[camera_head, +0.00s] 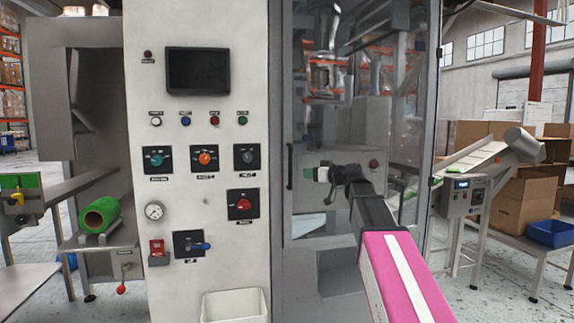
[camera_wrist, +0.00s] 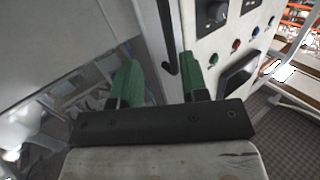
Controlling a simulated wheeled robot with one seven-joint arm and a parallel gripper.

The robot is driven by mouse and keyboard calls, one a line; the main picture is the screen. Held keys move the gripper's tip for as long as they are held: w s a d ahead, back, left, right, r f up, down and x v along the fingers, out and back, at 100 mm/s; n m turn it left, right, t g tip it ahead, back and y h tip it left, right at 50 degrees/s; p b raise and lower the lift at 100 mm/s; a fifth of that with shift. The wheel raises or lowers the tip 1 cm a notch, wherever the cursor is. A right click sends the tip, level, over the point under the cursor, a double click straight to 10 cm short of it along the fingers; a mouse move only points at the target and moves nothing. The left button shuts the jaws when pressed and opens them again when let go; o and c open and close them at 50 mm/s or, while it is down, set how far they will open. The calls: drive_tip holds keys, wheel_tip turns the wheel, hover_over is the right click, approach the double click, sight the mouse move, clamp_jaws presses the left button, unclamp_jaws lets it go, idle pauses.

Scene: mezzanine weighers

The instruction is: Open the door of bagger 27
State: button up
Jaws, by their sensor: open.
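The bagger (camera_head: 205,250) stands in the middle of the head view, with a pale control panel and a glazed door (camera_head: 345,130) to its right. No number is legible. A slim dark upright handle (camera_head: 289,167) sits at the door's left edge. My gripper (camera_head: 318,174) is in front of the glass, just right of the handle, with its fingers apart and empty. The door looks shut.
A green film roll (camera_head: 100,215) lies at left. A conveyor (camera_head: 485,155), cartons and a blue tray (camera_head: 552,233) stand at right.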

drive_tip(key=w+a+r, duration=0.3)
drive_tip(key=w+a, duration=0.3)
drive_tip(key=a, duration=0.2)
drive_tip(key=shift+a+y, duration=0.4)
drive_tip(key=shift+w, duration=0.1)
clamp_jaws()
